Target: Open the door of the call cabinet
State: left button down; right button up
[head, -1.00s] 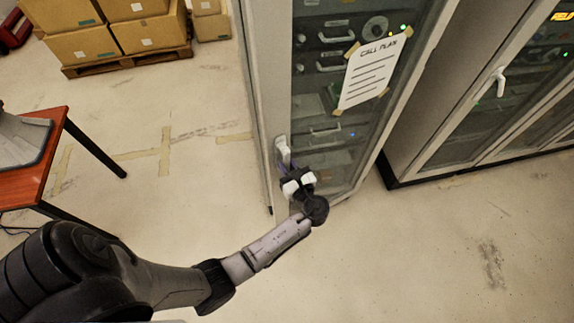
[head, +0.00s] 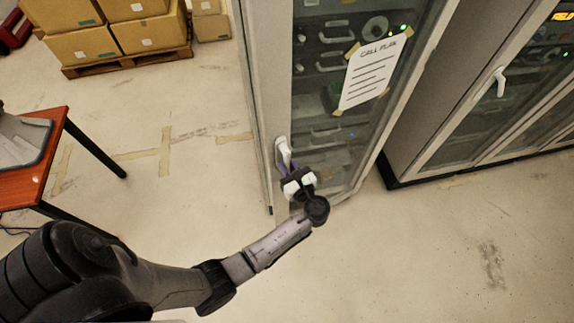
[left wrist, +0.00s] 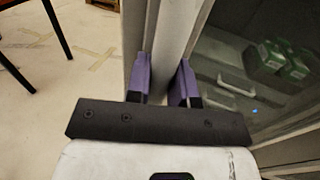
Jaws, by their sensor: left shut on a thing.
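The call cabinet (head: 258,100) stands upright in the middle of the head view. Its glass door (head: 318,130) carries a taped paper headed "CALL PLAN" (head: 368,72). A white handle (head: 283,148) sits low on the door's left edge. My left gripper (head: 287,170) is at this handle. In the left wrist view the purple fingers of my left gripper (left wrist: 160,72) stand on both sides of the pale handle bar (left wrist: 171,60), shut on it. The fingers hide part of the handle. I cannot tell whether the door is slightly ajar. My right gripper is not in view.
A second grey cabinet (head: 420,130) with a white handle (head: 499,80) stands to the right. A red-topped table (head: 42,175) is at the left. Cardboard boxes (head: 80,45) sit on a pallet at the back left. The floor before the cabinet is clear.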

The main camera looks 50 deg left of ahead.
pick_arm(q)
jog(key=shift+n+g, duration=0.6)
jog(key=shift+g, duration=0.3)
jog(key=shift+s+d, duration=0.2)
jog(key=shift+d, duration=1.3)
jog(key=shift+s+d, duration=0.15)
jog(key=shift+d, duration=1.3)
